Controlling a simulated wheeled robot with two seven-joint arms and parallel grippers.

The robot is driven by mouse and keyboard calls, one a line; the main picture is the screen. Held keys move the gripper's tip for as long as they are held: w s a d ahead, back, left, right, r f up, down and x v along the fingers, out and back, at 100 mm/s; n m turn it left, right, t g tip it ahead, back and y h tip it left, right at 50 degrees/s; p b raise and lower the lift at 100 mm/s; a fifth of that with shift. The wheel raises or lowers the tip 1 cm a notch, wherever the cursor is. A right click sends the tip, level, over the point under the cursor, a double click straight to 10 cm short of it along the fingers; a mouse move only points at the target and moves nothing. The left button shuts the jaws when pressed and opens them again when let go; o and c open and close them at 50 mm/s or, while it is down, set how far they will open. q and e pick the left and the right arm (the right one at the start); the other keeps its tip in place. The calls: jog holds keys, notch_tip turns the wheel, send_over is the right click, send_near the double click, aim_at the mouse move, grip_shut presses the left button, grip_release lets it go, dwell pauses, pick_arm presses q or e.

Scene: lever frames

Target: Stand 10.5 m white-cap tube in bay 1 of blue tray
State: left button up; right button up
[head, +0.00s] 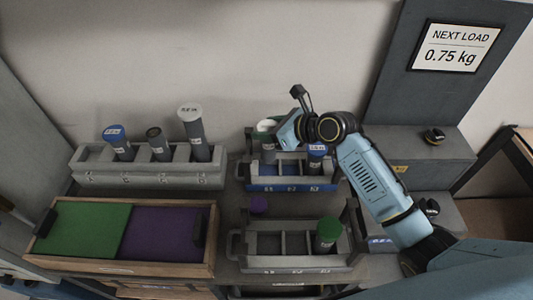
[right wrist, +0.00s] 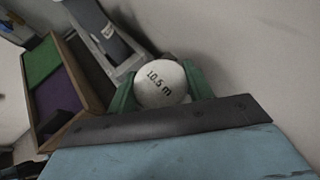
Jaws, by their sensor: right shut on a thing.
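My right gripper (head: 267,127) is shut on the white-cap tube, whose white cap (head: 266,125) shows between its green fingers. In the right wrist view the cap (right wrist: 161,84) reads "10.5 m" and sits between both fingers. The blue tray (head: 292,186) stands on the bench, with several bays in a row. The gripper is over the tray's left end. The lower part of the held tube is hard to make out, so I cannot tell whether it touches the tray. A blue-cap tube (head: 317,152) stands in the right-hand bay. My left gripper is not in view.
A grey rack (head: 150,180) at left holds a blue-cap tube (head: 117,140), a dark-topped tube (head: 157,143) and a white-cap tube (head: 193,130). A grey tray (head: 285,262) in front holds a green-cap tube (head: 328,234). A wooden box (head: 125,268) has green and purple panels.

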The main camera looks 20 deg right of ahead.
aim_at(269, 149)
jog(key=f, duration=0.3)
jog(key=shift+s+b, duration=0.25)
jog(key=shift+b, duration=0.05)
jog(key=shift+f, duration=0.3)
notch_tip(269, 149, down, 3)
jog(key=shift+f+b, duration=0.1)
jog(key=shift+b, duration=0.45)
jog(key=shift+f, duration=0.3)
jog(key=shift+w, duration=0.1)
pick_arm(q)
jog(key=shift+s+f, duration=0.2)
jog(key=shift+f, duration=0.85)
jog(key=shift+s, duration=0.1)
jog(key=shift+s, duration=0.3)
pick_arm(e)
jog(key=o, duration=1.1)
jog(key=shift+f, duration=0.1)
jog(key=shift+o, duration=0.2)
